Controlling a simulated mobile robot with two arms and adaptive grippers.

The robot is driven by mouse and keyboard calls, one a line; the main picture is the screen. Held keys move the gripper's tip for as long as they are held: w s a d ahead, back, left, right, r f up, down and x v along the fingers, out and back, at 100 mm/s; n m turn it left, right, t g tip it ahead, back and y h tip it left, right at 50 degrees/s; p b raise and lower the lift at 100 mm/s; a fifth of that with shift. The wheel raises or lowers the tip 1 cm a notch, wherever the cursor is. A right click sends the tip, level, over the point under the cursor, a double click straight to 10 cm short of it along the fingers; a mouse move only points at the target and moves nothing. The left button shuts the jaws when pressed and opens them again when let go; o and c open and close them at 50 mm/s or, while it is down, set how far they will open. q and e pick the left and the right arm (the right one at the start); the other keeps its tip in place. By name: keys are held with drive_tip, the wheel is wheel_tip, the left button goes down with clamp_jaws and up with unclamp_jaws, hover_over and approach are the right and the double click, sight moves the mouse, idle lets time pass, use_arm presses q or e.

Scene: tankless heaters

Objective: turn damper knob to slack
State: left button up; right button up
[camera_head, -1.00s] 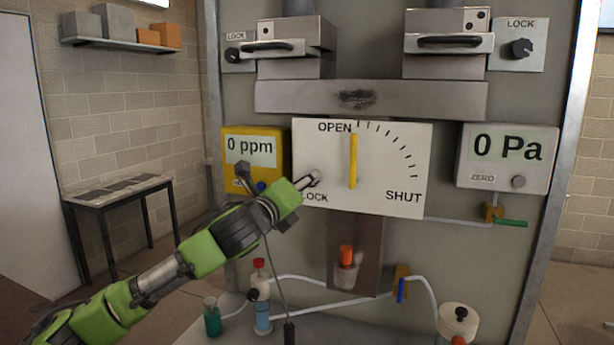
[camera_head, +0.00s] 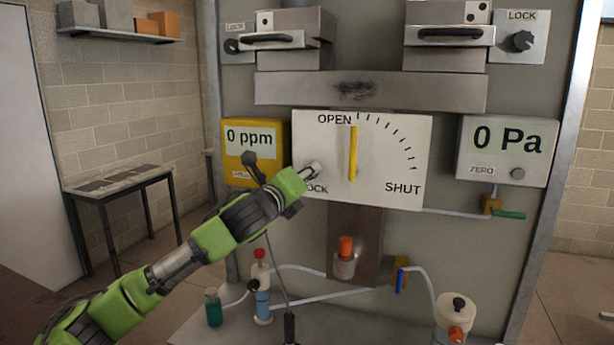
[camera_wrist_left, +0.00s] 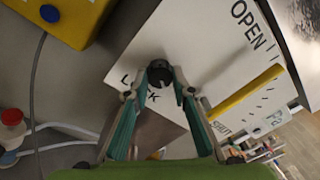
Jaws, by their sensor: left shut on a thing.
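The white damper panel (camera_head: 385,190) carries a yellow pointer (camera_head: 353,152), which stands upright at OPEN; SHUT is at the lower right. A small dark round knob (camera_wrist_left: 160,73) sits by the LOCK label at the panel's lower left. In the left wrist view my left gripper (camera_wrist_left: 161,80) has its two fingertips on either side of this knob, shut on it. In the head view my left gripper (camera_head: 314,168) reaches the panel at the LOCK label and mostly hides the knob. My right gripper is not in view.
A yellow meter (camera_head: 238,172) reading 0 ppm is left of the panel, close behind my gripper. A grey meter (camera_head: 507,150) reading 0 Pa is at the right. Bottles (camera_head: 262,300) and tubes stand below. Two lock knobs, including one (camera_head: 522,41) at upper right, are higher up.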

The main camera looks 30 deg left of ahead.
use_arm(q)
drive_tip(key=shift+n, duration=0.3)
drive_tip(key=n+y+p, duration=0.1)
drive_tip(key=n, duration=1.9)
drive_tip(key=shift+d+n, duration=0.1)
drive_tip(key=shift+n, duration=0.2)
drive_tip(key=o, duration=1.1)
drive_tip(key=shift+s, duration=0.1)
